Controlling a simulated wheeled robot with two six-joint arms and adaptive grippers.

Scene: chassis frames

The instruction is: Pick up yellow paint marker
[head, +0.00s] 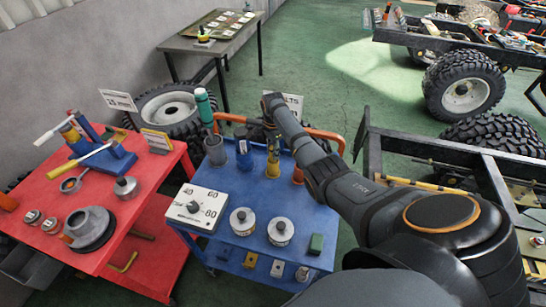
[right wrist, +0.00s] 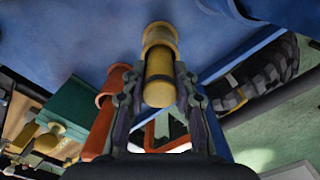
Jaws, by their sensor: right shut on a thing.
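The yellow paint marker (head: 272,162) is upright over the back part of the blue cart's top. My right gripper (head: 271,140) is over it, reached by the arm coming from the lower right. In the right wrist view the marker (right wrist: 160,72) lies between the two fingers of my right gripper (right wrist: 160,98), which are shut on it. I cannot tell whether its lower end touches the cart. My left gripper is not in view.
The blue cart (head: 262,196) also holds a dark blue bottle (head: 243,150), a grey cup (head: 215,150), an orange cylinder (head: 298,175), a dial box (head: 200,208) and two round tins. An orange rail runs behind. A red cart (head: 150,200) stands left.

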